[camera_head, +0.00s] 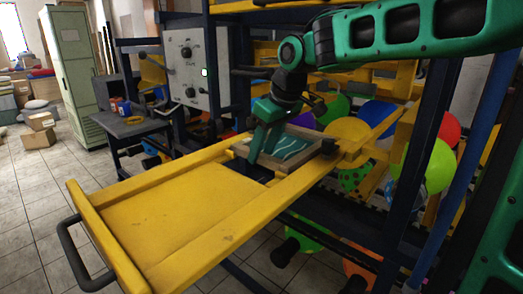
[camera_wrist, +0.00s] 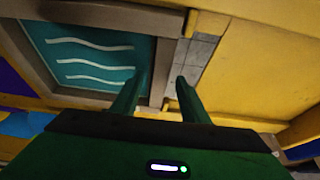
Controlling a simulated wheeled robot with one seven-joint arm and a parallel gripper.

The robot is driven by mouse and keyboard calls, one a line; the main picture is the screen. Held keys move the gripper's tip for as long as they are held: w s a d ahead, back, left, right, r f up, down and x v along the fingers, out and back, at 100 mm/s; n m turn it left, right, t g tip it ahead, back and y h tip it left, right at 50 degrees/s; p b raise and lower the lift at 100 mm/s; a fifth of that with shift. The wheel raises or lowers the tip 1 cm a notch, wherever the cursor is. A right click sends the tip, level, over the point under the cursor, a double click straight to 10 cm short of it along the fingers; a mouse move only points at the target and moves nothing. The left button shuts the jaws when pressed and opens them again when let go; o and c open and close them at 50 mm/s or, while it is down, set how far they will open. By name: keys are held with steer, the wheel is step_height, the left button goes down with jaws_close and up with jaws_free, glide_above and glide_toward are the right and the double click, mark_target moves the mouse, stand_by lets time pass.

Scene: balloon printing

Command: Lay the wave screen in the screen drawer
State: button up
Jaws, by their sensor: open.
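The wave screen (camera_head: 292,149) is a teal panel with white wavy lines in a wooden frame. It lies between the yellow rails at the inner end of the pulled-out screen drawer (camera_head: 165,225). My gripper (camera_head: 258,158) points down at the screen's near left edge. In the wrist view the wave screen (camera_wrist: 85,50) fills the upper left. My gripper (camera_wrist: 158,86) is open there, its fingers on either side of the line of the screen's frame edge. I cannot tell whether they touch it. The screen's far side is partly hidden by my arm in the head view.
A yellow panel fills the drawer's front part, with a dark handle (camera_head: 78,258) at its end. Several colored balloons (camera_head: 378,116) hang behind and below the rails. A white control box (camera_head: 187,67) stands behind. A dark side table (camera_head: 140,122) is at left, with open tiled floor.

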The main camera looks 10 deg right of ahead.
steer(key=v, duration=0.4)
steer(key=shift+r, duration=0.25)
steer(key=s+d, duration=0.2)
steer(key=s, duration=0.1)
steer(key=s+d, duration=0.2)
steer(key=s, duration=0.1)
steer(key=s+d, duration=0.3)
steer(key=s, duration=0.1)
steer(key=shift+r, duration=0.1)
steer(key=shift+s, duration=0.1)
